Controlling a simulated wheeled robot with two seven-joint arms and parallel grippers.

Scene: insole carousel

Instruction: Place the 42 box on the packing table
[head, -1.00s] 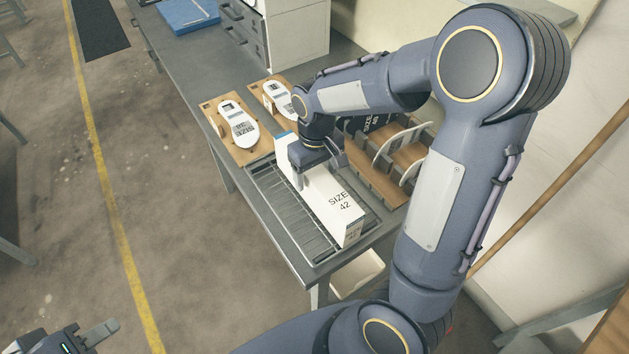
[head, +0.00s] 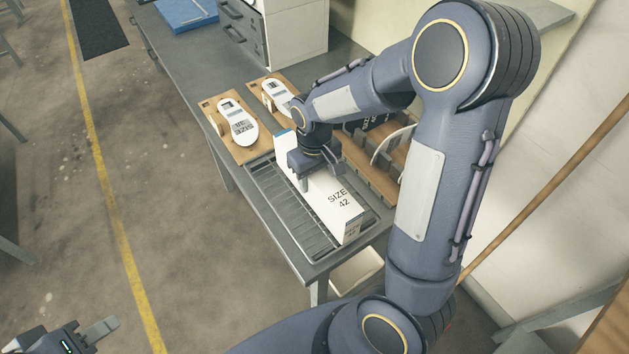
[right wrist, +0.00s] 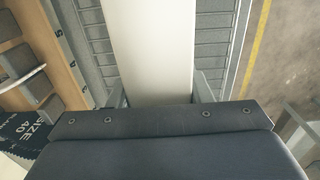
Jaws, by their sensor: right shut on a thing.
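The 42 box (head: 335,208) is a long white carton marked SIZE 42. It stands on its narrow side on a grey roller rack (head: 290,215) at the near end of the grey table (head: 262,212). My right gripper (head: 318,172) reaches down over its far half and is shut across its width. In the right wrist view the white box (right wrist: 150,45) runs between the two fingers. The box's underside is hidden, so I cannot tell whether it is slightly lifted. My left gripper (head: 72,338) is low at the left, empty, its fingers apart, partly cut off. No separate packing table is identifiable.
Wooden boards with white insoles (head: 238,122) lie beyond the rack. A wooden divided holder (head: 375,178) with dark SIZE 40 packs stands close right of the box. A drawer cabinet (head: 290,35) and blue mat (head: 187,14) are farther back.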

